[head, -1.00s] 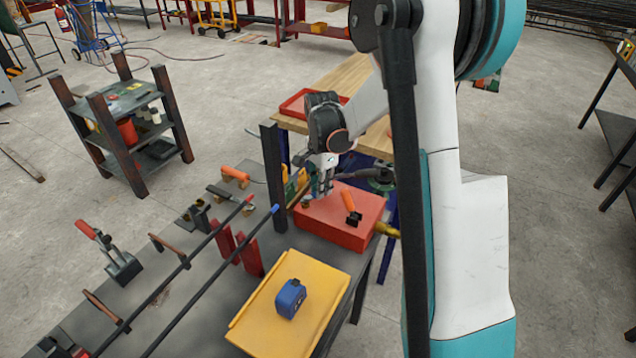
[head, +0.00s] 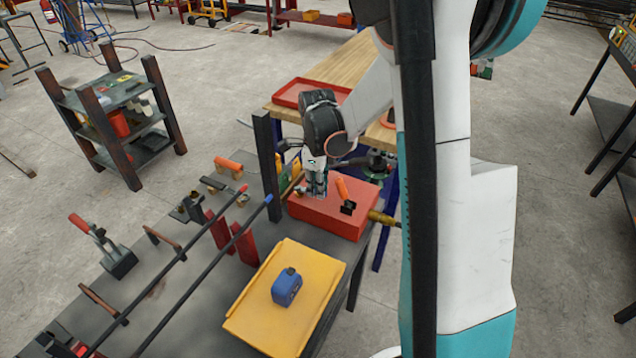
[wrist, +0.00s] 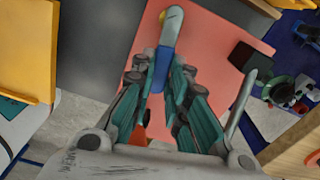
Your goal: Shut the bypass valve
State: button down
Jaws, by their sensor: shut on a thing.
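A red box (head: 335,212) on the bench has a brass pipe end at its right side. An orange handle (head: 342,188) with a black block at its foot sits on the box top. My gripper (head: 317,190) points down over the box, left of the orange handle. In the wrist view, the gripper (wrist: 161,80) is shut on a short lever (wrist: 172,28) with a blue part and a grey end above the red surface. The orange handle's tip (wrist: 138,132) shows beside the fingers, apart from them. The frames do not label which handle is the bypass valve. The lever's base is hidden.
A yellow tray (head: 250,318) with a blue block (head: 287,287) lies in front of the box. Two long bars (head: 190,295) cross the bench at left. A dark post (head: 267,165) stands left of the box. A wooden table (head: 350,75) with a red tray is behind.

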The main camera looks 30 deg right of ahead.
jog(key=shift+s+a+m, duration=0.25)
jog(key=shift+a+m, duration=0.1)
jog(key=shift+m, duration=0.55)
jog(key=c, duration=1.6)
grip_release()
jog(key=shift+o, duration=0.2)
jog(key=shift+r, duration=0.1)
notch_tip(320, 180, up, 12)
